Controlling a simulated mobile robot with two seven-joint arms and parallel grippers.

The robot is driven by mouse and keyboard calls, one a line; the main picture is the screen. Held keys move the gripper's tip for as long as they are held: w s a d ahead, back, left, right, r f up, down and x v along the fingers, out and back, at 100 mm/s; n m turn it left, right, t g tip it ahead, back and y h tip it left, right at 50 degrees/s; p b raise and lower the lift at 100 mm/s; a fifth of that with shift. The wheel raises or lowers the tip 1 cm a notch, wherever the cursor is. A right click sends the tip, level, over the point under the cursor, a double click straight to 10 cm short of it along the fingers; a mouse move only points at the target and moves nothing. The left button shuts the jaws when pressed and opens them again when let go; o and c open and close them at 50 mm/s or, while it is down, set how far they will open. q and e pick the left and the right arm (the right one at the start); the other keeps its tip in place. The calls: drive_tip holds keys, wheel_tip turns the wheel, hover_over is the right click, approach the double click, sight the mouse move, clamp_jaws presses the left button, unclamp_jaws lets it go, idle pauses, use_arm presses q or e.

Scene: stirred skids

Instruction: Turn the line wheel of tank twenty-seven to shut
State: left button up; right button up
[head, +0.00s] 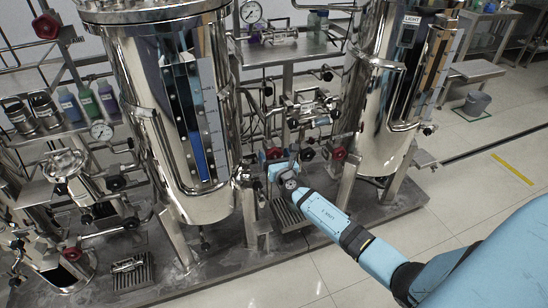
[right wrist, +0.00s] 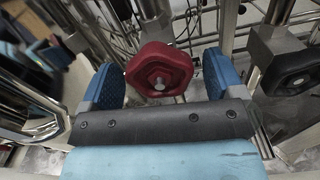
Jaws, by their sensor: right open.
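A red hand wheel (right wrist: 160,72) with a pale centre bolt sits on a steel line in the right wrist view. In the head view, a red wheel (head: 273,153) shows low between the two big tanks, at my gripper. My right gripper (right wrist: 162,84) is open, with one blue finger pad on each side of the red wheel. Gaps show between wheel and pads, and I cannot tell if either touches. In the head view my right gripper (head: 277,166) reaches in from the lower right. No tank number is readable. My left gripper is out of view.
A black wheel (right wrist: 288,72) stands just right of my gripper. The left steel tank (head: 140,110) and right steel tank (head: 385,100) flank it. Another red wheel (head: 338,152) is near the right tank's leg. Open tiled floor (head: 480,190) lies to the right.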

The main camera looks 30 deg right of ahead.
drive_tip(key=shift+w, duration=0.3)
drive_tip(key=shift+d, duration=0.1)
drive_tip(key=c, duration=0.9)
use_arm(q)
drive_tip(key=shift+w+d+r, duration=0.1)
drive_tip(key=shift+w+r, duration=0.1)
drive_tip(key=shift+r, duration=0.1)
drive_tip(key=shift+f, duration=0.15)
